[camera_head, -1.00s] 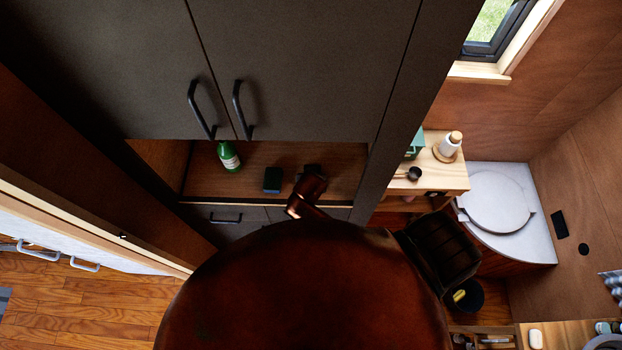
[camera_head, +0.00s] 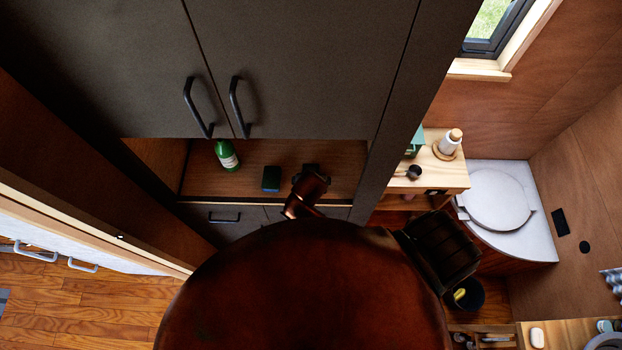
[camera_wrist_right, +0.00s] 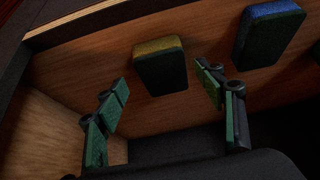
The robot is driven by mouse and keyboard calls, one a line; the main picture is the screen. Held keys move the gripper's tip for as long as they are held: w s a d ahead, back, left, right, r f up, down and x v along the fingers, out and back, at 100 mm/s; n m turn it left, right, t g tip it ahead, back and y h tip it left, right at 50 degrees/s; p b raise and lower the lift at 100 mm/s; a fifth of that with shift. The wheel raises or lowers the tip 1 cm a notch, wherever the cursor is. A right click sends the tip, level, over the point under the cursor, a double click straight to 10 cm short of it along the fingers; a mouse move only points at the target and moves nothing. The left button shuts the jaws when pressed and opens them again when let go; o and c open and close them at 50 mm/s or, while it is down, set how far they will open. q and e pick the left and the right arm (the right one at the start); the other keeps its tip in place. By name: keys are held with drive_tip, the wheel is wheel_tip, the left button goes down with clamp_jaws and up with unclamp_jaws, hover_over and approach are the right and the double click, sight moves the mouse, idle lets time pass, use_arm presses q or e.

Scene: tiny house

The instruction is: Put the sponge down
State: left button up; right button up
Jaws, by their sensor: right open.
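A sponge with a yellow face and dark sides (camera_wrist_right: 160,66) rests on the wooden shelf (camera_wrist_right: 105,55) in the right wrist view. My right gripper (camera_wrist_right: 165,82) is open, with its green-padded fingers spread to either side of this sponge's near end. Gaps show between both fingers and the sponge. A second sponge with a blue face (camera_wrist_right: 268,38) stands to the right, outside the fingers. A dark blue-green block, apparently the blue sponge (camera_head: 271,178), shows on the shelf in the head view. My right arm hides most of the gripper there. My left gripper is not in view.
A green bottle (camera_head: 227,156) stands on the shelf to the left. Dark cabinet doors (camera_head: 290,65) hang above the niche, and a drawer (camera_head: 225,216) lies below. The cabinet's side panel (camera_head: 395,120) bounds it at right. Bare shelf shows between bottle and block.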

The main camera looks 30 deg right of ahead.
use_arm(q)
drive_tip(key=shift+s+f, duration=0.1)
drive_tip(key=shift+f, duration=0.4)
use_arm(e)
drive_tip(key=shift+s+v, duration=0.25)
drive_tip(key=shift+v, duration=1.8)
drive_tip(key=shift+f, duration=0.15)
